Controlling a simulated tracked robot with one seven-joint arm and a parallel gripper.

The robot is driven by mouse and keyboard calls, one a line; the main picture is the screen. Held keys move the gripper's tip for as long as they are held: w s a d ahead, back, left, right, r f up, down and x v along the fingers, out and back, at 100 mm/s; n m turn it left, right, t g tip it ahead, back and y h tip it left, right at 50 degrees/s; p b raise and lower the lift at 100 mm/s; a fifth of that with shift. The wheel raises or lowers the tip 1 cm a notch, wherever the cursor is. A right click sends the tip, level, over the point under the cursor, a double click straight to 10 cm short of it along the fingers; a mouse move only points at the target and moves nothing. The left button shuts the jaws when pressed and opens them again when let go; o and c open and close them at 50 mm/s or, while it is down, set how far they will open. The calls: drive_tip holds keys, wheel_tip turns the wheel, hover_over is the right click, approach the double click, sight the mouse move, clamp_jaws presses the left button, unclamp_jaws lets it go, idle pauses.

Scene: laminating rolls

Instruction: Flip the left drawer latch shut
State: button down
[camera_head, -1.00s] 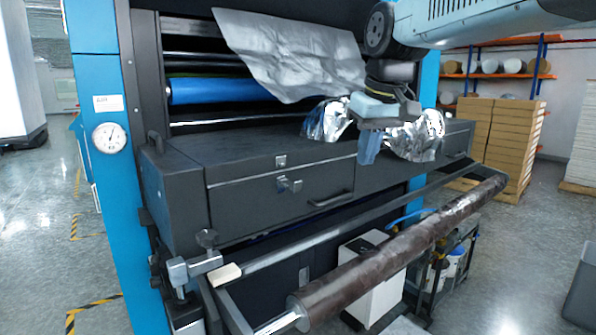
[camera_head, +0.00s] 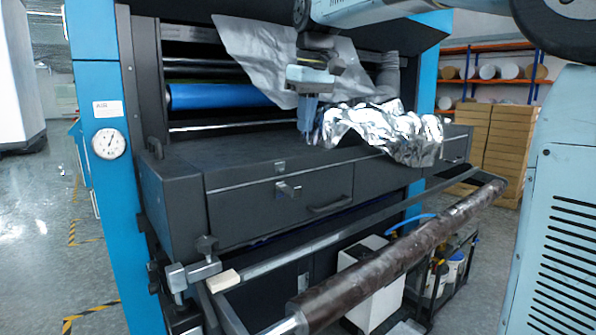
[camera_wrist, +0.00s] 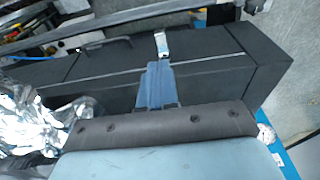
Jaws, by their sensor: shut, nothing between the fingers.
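The left drawer (camera_head: 260,208) is a dark grey drawer front that sits closed in the machine. Its latch (camera_head: 288,188) is a small silver piece jutting out from the upper front. A small bare silver plate (camera_head: 280,165) sits just above it at the top edge, apart from the latch. My gripper (camera_head: 306,125) is shut and empty, pointing down above the grey top surface, behind and above the latch. In the wrist view, the blue fingers (camera_wrist: 158,72) point toward the silver latch (camera_wrist: 161,44), with a small gap seen between them.
Crumpled silver foil (camera_head: 385,132) lies on the cover right of my gripper, and a grey sheet (camera_head: 250,50) hangs behind. A drawer handle (camera_head: 330,205) is right of the latch. A long brown roll (camera_head: 400,255) and a bar cross in front, below the drawers.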

sight(297, 188)
drive_tip(key=f, duration=0.4)
drive_tip(key=w+a+f, duration=0.1)
drive_tip(key=f, duration=0.4)
drive_tip(key=w+f, duration=0.1)
drive_tip(key=f, duration=0.3)
drive_tip(key=shift+a+f, duration=0.2)
drive_tip(key=shift+f, duration=0.2)
